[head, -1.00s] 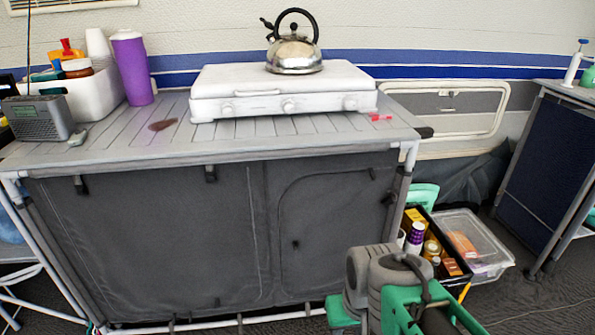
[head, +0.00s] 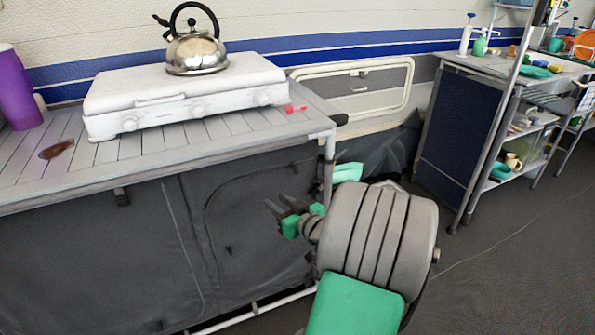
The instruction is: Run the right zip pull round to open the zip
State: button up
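The dark grey fabric front (head: 90,260) of the kitchen unit has a right door panel (head: 245,215) outlined by a curved zip line (head: 215,195). The zip looks closed along the part I can see. A small dark mark (head: 228,250) shows on the panel; I cannot tell whether it is a zip pull. My gripper (head: 279,206) is in front of the panel's right part, its two dark fingers apart and pointing left, with nothing seen between them. I cannot tell if it touches the fabric. My arm hides the panel's lower right edge.
The unit's slatted top (head: 110,150) carries a white stove (head: 185,95) with a steel kettle (head: 196,52), and a purple tumbler (head: 17,90). A pale frame leg (head: 328,165) stands right of the panel. Another shelved unit (head: 515,140) is at the right, with open floor (head: 510,250) before it.

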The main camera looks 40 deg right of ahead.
jog(key=s+d+r+m+t+h, duration=0.1)
jog(key=s+d+r+m+h, duration=0.2)
jog(key=d, duration=0.4)
jog(key=d+x, duration=0.1)
jog(key=x, duration=0.5)
jog(key=shift+w+d+n+h, duration=0.25)
jog(key=shift+n+h, duration=0.05)
jog(key=shift+h, duration=0.1)
jog(key=shift+r, duration=0.1)
jog(key=shift+c, duration=0.5)
grip_shut()
